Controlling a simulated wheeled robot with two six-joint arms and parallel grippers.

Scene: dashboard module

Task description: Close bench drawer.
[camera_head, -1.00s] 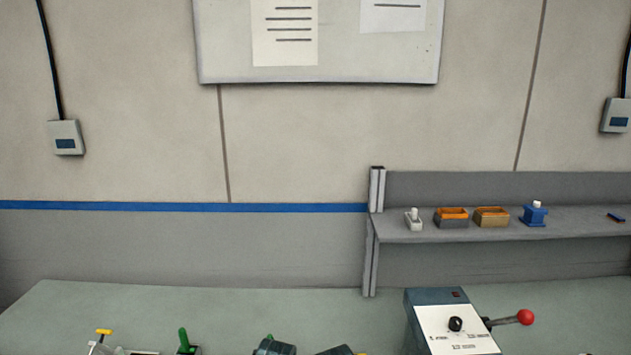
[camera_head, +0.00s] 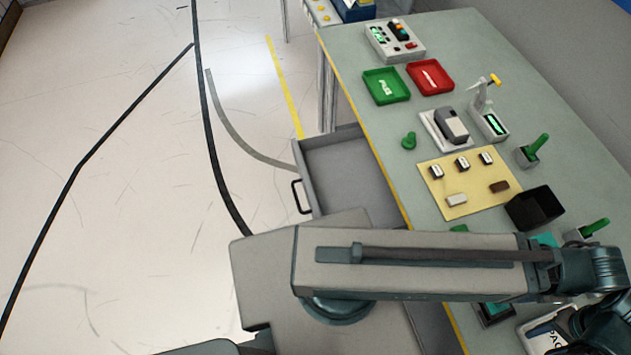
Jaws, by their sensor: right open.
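The bench drawer (camera_head: 345,165) is grey and stands pulled out from the bench's long side, left of the bench top. Its inside looks empty where it shows. Its dark handle (camera_head: 300,197) is on the front panel, facing left. My right arm crosses the lower picture and hides the drawer's near part. My right gripper (camera_head: 582,335) is at the lower right, over the bench and well away from the drawer. It is open, partly cut off by the picture edge. My left gripper is not in view.
The green-grey bench (camera_head: 390,125) carries a green tray (camera_head: 372,92), a red tray (camera_head: 440,88), a yellow board (camera_head: 455,205) with small blocks, a black bin (camera_head: 535,207) and a control box (camera_head: 395,40). The floor (camera_head: 130,200) left of the drawer is clear.

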